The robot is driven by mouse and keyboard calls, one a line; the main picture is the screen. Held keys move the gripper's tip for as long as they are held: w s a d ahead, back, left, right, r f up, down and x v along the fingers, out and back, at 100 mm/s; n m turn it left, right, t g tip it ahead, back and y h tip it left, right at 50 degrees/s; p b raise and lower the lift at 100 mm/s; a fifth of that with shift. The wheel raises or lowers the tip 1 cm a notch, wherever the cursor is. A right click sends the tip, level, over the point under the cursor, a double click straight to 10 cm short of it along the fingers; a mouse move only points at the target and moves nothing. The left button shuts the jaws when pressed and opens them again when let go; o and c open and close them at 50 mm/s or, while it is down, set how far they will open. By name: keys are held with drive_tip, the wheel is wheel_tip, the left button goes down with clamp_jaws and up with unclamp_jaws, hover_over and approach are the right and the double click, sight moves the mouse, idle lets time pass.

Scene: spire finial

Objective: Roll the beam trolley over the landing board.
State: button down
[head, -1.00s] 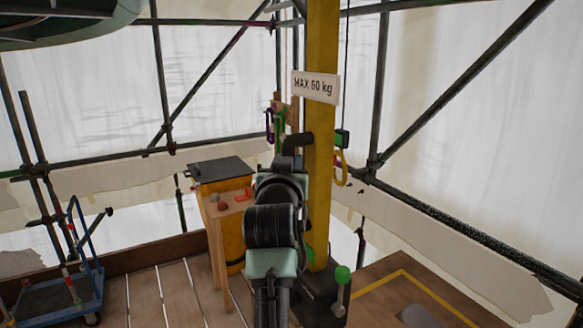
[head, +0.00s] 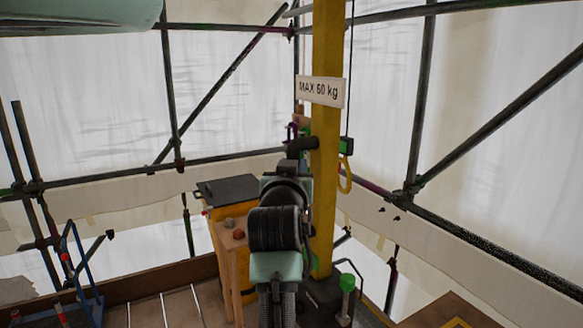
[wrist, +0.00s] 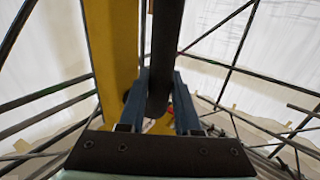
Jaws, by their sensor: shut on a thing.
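The yellow post (head: 327,200) of the hoist stands upright just right of my arm, with a "MAX 60 kg" sign (head: 320,91). A dark bent handle (head: 300,144) sticks out from its left side. In the wrist view, the blue fingers of my gripper (wrist: 160,78) are closed around a dark round bar (wrist: 165,35) beside the yellow post (wrist: 110,50). My arm hides the gripper in the head view. A board with a yellow border (head: 452,312), likely the landing board, shows at the bottom right, mostly cut off. The trolley's wheels and beam are out of view.
A green-ended pendant (head: 346,146) and a yellow hook (head: 345,178) hang right of the post. A green-topped lever (head: 348,284) stands by its base. A blue cart (head: 85,280) stands far left. Scaffold tubes surround the deck.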

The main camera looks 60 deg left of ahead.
drive_tip(key=shift+s+r, duration=0.1)
drive_tip(key=shift+r, duration=0.1)
drive_tip(key=shift+a, duration=0.1)
drive_tip(key=c, duration=1)
unclamp_jaws()
drive_tip(key=o, duration=0.4)
drive_tip(key=shift+a+f, duration=0.2)
drive_tip(key=shift+d, duration=0.15)
drive_tip(key=b+v, duration=0.5)
drive_tip(key=v, duration=0.7)
drive_tip(key=shift+s+d, duration=0.25)
drive_tip(key=shift+s, duration=0.05)
